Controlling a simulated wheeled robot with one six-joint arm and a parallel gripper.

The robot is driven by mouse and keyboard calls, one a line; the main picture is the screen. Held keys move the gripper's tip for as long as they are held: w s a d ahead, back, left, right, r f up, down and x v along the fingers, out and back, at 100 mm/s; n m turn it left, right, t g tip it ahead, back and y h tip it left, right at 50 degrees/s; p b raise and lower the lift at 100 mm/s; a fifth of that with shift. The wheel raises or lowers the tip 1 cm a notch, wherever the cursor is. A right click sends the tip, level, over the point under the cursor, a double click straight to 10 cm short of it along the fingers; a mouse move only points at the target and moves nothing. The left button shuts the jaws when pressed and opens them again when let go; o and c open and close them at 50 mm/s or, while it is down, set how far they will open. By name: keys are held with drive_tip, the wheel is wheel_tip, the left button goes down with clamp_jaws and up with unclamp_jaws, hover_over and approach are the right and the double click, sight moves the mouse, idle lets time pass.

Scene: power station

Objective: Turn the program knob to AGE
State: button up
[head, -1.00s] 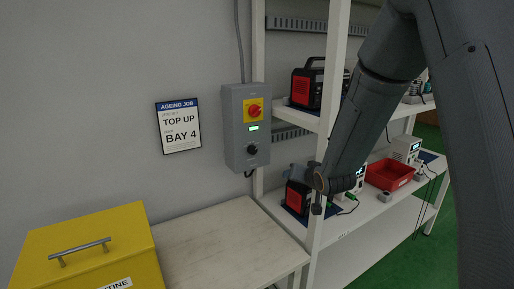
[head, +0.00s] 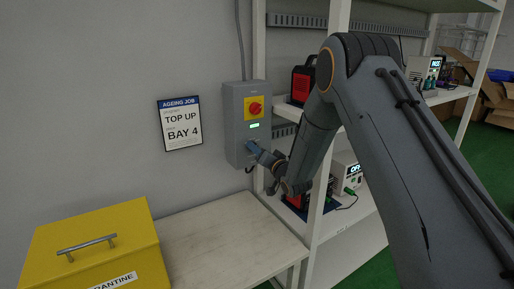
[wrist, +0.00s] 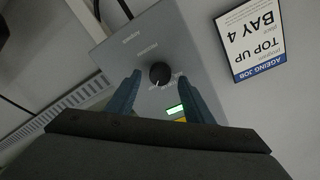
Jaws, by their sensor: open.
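The program knob (wrist: 160,73) is a round black knob on the grey control box (head: 233,117). In the wrist view it lies between and just beyond the fingertips of my gripper (wrist: 158,84), which is open with one finger on each side. Contact is not visible. Small lettering surrounds the knob, too small to read, so its setting cannot be told. In the head view my gripper (head: 256,150) covers the knob. A small lit green display (wrist: 175,110) sits on the box, beside the knob in the wrist view and above it in the head view.
A red switch on a yellow plate (head: 253,107) is above the display. A sign (head: 180,124) on the wall reads AGEING JOB, TOP UP, BAY 4. A shelf post (head: 258,60) stands close right of the box. A yellow case (head: 95,245) sits at lower left beside a bare bench (head: 225,245).

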drive_tip(key=shift+w+a, duration=0.3)
drive_tip(key=shift+w, duration=0.2)
drive_tip(key=c, duration=1)
drive_tip(key=shift+c, duration=0.2)
